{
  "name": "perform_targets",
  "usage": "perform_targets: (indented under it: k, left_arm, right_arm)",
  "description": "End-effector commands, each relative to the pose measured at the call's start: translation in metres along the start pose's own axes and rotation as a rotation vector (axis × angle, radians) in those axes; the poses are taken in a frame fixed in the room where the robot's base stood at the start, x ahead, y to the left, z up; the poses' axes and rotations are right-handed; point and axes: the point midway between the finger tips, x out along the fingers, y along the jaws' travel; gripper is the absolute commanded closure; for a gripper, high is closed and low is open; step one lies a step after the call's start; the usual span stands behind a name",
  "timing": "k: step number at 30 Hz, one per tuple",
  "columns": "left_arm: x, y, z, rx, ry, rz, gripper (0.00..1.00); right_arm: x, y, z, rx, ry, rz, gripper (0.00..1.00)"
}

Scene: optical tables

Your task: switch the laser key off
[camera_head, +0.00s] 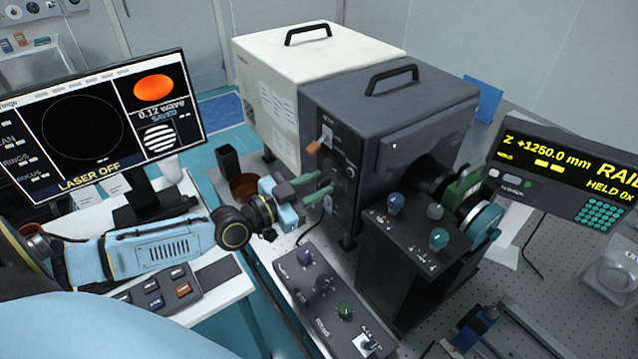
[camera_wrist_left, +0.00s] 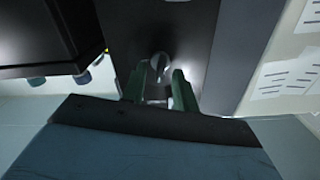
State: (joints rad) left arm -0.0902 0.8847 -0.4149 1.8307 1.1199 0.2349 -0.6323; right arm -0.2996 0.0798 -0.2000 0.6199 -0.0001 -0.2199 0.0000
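The dark grey laser box (camera_head: 425,110) stands on the optical table, with a narrow control panel on its left-facing side. A round silver key switch (camera_wrist_left: 160,62) shows on that panel in the wrist view, with a thin dark upright bar across its middle. My left gripper (camera_head: 326,181) is at the panel, its two green fingers apart. In the wrist view the fingertips (camera_wrist_left: 161,72) lie on either side of the key, with gaps visible; contact cannot be told. The monitor (camera_head: 85,125) reads "LASER OFF". My right gripper is not in view.
An orange-tipped lever (camera_head: 316,146) sticks out of the panel just above my left gripper. A black knob box (camera_head: 415,255) stands close on the right. A low control box (camera_head: 325,295) lies below in front. A brown cup (camera_head: 244,186) stands behind the gripper.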

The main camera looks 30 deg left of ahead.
Motion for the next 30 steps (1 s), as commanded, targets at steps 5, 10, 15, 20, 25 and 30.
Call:
perform_targets:
  k: [5, 10, 15, 20, 25, 30]
  left_arm:
    - [0.0095, 0.0005, -0.0005, 0.000, 0.000, 0.001, 0.71]
    - [0.0105, 0.0006, -0.0001, 0.000, -0.001, 0.002, 0.71]
    - [0.0103, 0.0005, -0.0002, 0.000, 0.000, 0.002, 0.77]
    - [0.0102, 0.0005, -0.0002, 0.000, 0.000, 0.002, 0.98]
    - [0.0101, 0.0005, -0.0002, 0.000, 0.000, 0.002, 1.00]
    - [0.0100, 0.0001, -0.0005, -0.047, -0.001, 0.001, 1.00]
  right_arm:
    - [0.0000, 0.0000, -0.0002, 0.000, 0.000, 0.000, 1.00]
    - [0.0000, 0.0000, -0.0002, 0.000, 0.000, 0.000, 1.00]
    - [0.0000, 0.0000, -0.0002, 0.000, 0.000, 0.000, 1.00]
    - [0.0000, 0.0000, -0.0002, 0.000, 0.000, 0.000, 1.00]
    - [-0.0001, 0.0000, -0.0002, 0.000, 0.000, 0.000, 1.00]
    - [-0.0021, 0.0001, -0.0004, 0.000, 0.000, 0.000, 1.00]
